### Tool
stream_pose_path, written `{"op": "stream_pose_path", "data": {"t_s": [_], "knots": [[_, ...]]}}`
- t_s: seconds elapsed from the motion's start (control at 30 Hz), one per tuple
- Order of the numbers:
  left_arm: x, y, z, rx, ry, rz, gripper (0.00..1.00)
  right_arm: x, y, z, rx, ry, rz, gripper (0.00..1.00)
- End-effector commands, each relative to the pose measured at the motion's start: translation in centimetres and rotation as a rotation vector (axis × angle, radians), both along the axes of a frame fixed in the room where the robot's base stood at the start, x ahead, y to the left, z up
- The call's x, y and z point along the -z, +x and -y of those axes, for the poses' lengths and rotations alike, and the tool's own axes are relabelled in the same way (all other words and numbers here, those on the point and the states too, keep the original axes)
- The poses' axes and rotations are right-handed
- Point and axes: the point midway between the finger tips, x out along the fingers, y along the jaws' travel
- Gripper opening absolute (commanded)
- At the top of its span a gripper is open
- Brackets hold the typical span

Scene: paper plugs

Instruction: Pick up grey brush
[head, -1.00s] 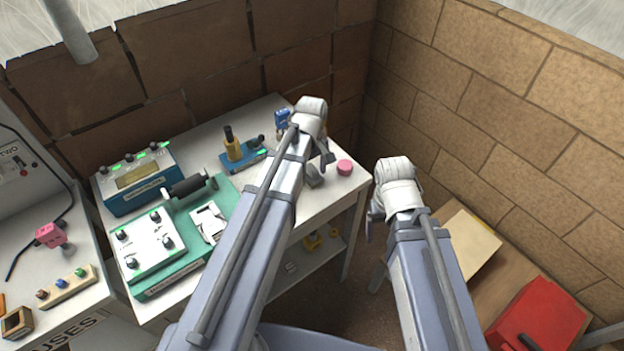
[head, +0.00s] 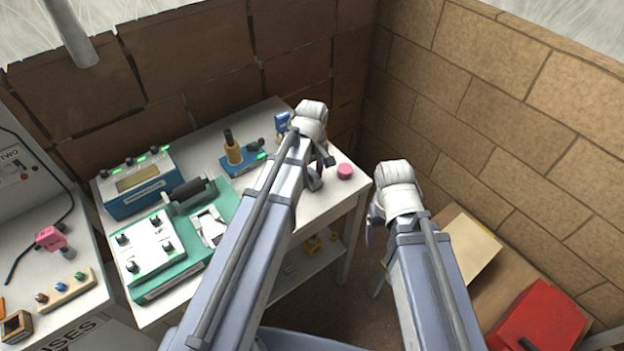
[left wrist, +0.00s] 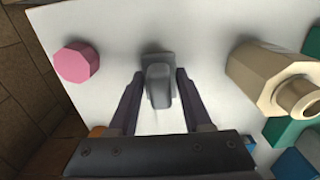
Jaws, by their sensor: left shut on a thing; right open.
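The grey brush (left wrist: 158,84) is a small grey block with a raised grip, on the white table top (left wrist: 130,25). In the left wrist view it sits between the two dark fingers of my left gripper (left wrist: 158,92), which are shut on it. In the head view my left gripper (head: 320,172) is over the right end of the table, and my arm mostly hides the brush. My right gripper (head: 371,232) is open, beside the table's right edge, away from the brush; its fingers are only partly seen.
A pink cylinder (head: 345,172) stands right of my left gripper. A blue device with a yellow cylinder (head: 233,150), a teal device (head: 170,275) and a blue meter (head: 140,185) stand to the left. A red box (head: 540,318) is at lower right.

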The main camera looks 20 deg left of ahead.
Motion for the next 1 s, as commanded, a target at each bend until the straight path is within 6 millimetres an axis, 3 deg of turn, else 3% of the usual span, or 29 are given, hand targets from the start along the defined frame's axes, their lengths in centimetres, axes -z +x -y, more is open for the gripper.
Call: {"op": "stream_pose_path", "data": {"t_s": [0.37,1.0], "knots": [[-1.1,0.0,0.0,0.0,0.0,0.0,0.0,-1.1,0.0,0.0,0.0,0.0,0.0,0.79],[-9.7,0.0,0.0,0.0,0.0,0.0,0.0,-9.7,0.0,0.0,-0.001,0.0,0.0,0.79]]}}
